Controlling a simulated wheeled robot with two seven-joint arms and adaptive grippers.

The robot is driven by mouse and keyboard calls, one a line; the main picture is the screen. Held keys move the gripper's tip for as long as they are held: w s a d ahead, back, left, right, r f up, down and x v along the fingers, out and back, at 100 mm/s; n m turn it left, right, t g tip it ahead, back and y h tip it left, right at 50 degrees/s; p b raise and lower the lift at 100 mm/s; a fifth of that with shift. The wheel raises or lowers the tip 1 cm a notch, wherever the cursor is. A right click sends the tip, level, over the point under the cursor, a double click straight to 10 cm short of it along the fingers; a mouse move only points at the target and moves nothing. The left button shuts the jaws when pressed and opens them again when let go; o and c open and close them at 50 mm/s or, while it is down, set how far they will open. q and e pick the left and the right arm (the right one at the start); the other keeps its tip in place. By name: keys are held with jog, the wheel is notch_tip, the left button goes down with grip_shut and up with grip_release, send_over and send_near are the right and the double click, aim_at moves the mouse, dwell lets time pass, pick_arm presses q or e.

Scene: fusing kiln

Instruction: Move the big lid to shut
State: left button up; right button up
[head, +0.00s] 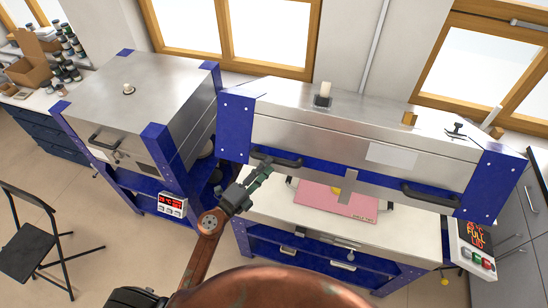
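The big lid (355,135) is the long silver kiln lid with blue ends, on the right of the head view. It stands raised, with a gap between it and the pale kiln bed (270,212). Its front carries a left black handle (285,162) and a right black handle (430,198). My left gripper (262,170) is at the left end of the left handle, overlapping it in the picture. Whether its fingers are closed on the handle is too small to tell. My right gripper is not in view.
A pink board (325,201) with a yellow piece lies on the bed under the lid. A smaller kiln (140,90) with its own lid stands to the left. A control box (475,245) sits at the right. A black folding chair (35,240) stands far left.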

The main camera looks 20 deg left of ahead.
pick_arm(q)
jog(key=shift+p+x, duration=0.3)
jog(key=shift+x, duration=1.9)
jog(key=shift+c, duration=0.3)
grip_shut()
